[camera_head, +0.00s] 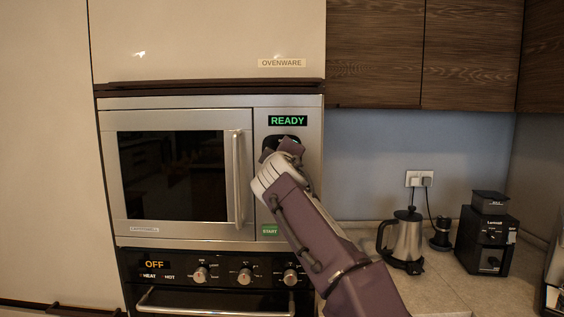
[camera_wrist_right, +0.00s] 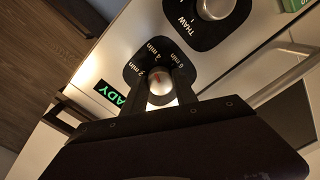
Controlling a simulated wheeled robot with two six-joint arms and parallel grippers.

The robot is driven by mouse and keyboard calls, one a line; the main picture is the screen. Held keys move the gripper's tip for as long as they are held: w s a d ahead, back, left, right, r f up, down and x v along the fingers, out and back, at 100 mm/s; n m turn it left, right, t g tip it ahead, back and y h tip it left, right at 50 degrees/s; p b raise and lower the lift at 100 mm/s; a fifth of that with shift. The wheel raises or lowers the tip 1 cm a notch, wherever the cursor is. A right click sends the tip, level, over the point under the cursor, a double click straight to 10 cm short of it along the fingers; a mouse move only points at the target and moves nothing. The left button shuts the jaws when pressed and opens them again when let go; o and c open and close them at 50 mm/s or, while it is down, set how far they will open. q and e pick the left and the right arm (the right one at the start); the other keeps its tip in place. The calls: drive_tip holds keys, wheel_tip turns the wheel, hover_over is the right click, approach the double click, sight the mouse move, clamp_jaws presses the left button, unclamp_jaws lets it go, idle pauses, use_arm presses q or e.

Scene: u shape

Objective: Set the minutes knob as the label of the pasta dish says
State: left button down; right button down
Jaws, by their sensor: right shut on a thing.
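The minutes knob (camera_wrist_right: 160,88) is a round silver knob on a black dial plate with white minute marks, "4 min" among them, in the right wrist view. My right gripper (camera_wrist_right: 163,90) has its two dark fingers on either side of the knob and is shut on it. A small reddish mark shows on the knob; which minute mark it points to is hard to tell. In the head view my right gripper (camera_head: 284,150) is at the microwave's panel and hides the knob. The pasta dish and its label are not in view. My left gripper is not in view.
The microwave (camera_head: 180,238) has a shut door and a green "READY" display (camera_head: 288,121). A second knob (camera_wrist_right: 215,8) with a "THAW" mark and a START button (camera_head: 269,231) are on its panel. An oven below shows "OFF". A kettle (camera_head: 406,238) and coffee machine (camera_head: 487,235) stand right.

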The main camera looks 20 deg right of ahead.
drive_tip(key=shift+m, duration=0.6)
drive_tip(key=shift+r, duration=0.1)
drive_tip(key=c, duration=1)
unclamp_jaws()
drive_tip(key=shift+o, duration=0.2)
drive_tip(key=b+v, duration=0.4)
drive_tip(key=v, duration=0.5)
